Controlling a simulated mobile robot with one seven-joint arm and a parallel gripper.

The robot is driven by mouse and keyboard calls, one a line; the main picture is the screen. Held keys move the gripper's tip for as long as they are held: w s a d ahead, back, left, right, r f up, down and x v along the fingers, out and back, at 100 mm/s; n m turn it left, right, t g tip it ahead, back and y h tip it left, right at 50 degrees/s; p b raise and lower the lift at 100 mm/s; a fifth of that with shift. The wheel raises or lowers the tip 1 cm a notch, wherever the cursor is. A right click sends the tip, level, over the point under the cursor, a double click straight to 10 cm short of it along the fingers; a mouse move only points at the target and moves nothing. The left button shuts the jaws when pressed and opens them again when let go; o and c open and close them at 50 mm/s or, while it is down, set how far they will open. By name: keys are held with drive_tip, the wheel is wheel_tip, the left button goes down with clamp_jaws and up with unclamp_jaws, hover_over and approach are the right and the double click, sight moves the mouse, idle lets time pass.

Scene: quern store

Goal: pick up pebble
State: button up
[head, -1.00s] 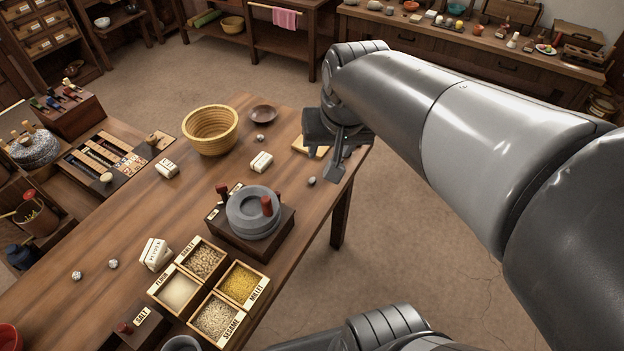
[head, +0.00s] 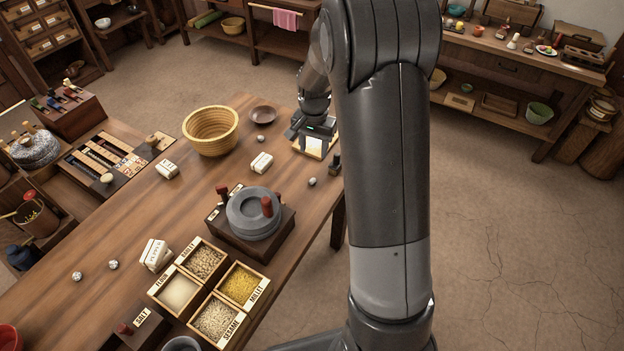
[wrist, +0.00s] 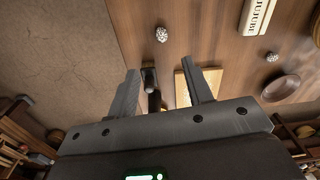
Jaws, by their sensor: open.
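A small pale speckled pebble (wrist: 162,34) lies on the wooden table near its edge, beyond my fingertips in the wrist view. It appears to be the small grey one in the head view (head: 312,181). A similar pebble (wrist: 272,56) lies by a dark dish in the wrist view and also shows in the head view (head: 260,138). Two more, whitish, lie at the table's left (head: 112,264) (head: 76,275). My gripper (wrist: 160,66) is open and empty, its fingers apart from the pebble. In the head view, my arm partly hides it.
A dark upright object (head: 335,164) stands at the table edge, between my fingers in the wrist view (wrist: 150,82). A light wooden board (head: 316,148) lies beside it. A white JUJUBE block (wrist: 259,14), a stone quern (head: 252,212) and a dark dish (head: 263,113) are nearby.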

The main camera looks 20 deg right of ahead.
hover_over(313, 180)
drive_tip(key=f, duration=0.7)
drive_tip(key=shift+w+d+f, duration=0.1)
drive_tip(key=shift+w+f, duration=0.1)
drive_tip(key=shift+s+f, duration=0.1)
drive_tip(key=shift+f, duration=3.1)
clamp_jaws()
